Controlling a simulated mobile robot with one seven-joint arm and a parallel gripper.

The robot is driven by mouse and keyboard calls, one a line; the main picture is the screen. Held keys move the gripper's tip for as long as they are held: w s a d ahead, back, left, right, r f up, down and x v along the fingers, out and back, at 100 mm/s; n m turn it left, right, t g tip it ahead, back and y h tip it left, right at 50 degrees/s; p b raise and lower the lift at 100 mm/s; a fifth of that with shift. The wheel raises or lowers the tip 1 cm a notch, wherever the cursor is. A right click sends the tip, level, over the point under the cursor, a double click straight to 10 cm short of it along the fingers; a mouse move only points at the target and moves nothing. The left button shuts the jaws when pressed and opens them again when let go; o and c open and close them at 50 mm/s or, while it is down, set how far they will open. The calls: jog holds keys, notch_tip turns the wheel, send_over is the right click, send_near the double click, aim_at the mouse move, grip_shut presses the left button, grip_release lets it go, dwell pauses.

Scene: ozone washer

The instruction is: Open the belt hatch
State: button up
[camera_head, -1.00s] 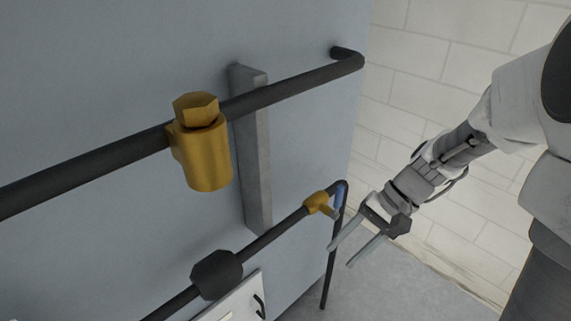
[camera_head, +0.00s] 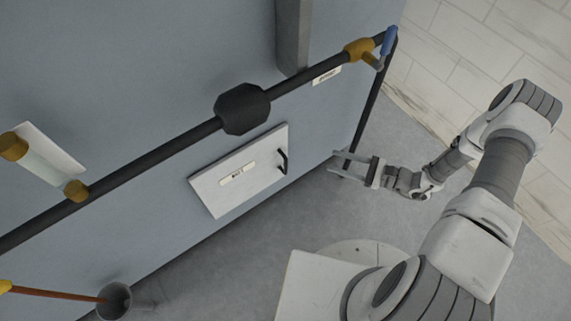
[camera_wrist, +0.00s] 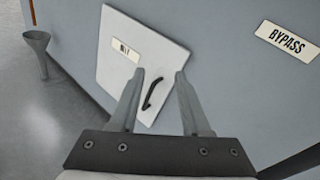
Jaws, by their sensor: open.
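The belt hatch is a white rectangular panel (camera_head: 218,196) low on the blue-grey machine wall, with a small label (camera_head: 238,174) and a black handle (camera_head: 283,162) near its right edge. It appears shut. In the wrist view the hatch (camera_wrist: 122,58) lies ahead, and its black handle (camera_wrist: 152,94) shows between my fingers. My gripper (camera_head: 350,167) is open and empty, to the right of the handle in the head view. It also shows in the wrist view (camera_wrist: 160,78). The fingers appear apart from the handle; the exact distance is unclear.
A dark pipe (camera_head: 160,155) with a black fitting (camera_head: 242,108) and a yellow valve (camera_head: 360,50) runs above the hatch. Its vertical part (camera_head: 370,110) stands right of the hatch. A grey funnel (camera_head: 115,300) is at lower left. A BYPASS label (camera_wrist: 287,40) is right. Floor in front is clear.

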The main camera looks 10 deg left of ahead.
jog(key=s+a+f+m+t+b, duration=0.1)
jog(key=s+f+m+t, duration=0.2)
jog(key=f, duration=0.4)
jog(key=s+a+f+m+t+b, duration=0.1)
jog(key=f+m+t, duration=0.25)
jog(key=f, duration=0.35)
jog(key=b, duration=0.3)
send_near(285, 162)
jog(key=shift+m+h, duration=0.35)
jog(key=shift+h, duration=0.05)
jog(key=x, duration=1)
jog(key=shift+w+a+f, duration=0.1)
jog(key=shift+w+f, duration=0.1)
jog(key=shift+w, duration=0.05)
grip_shut()
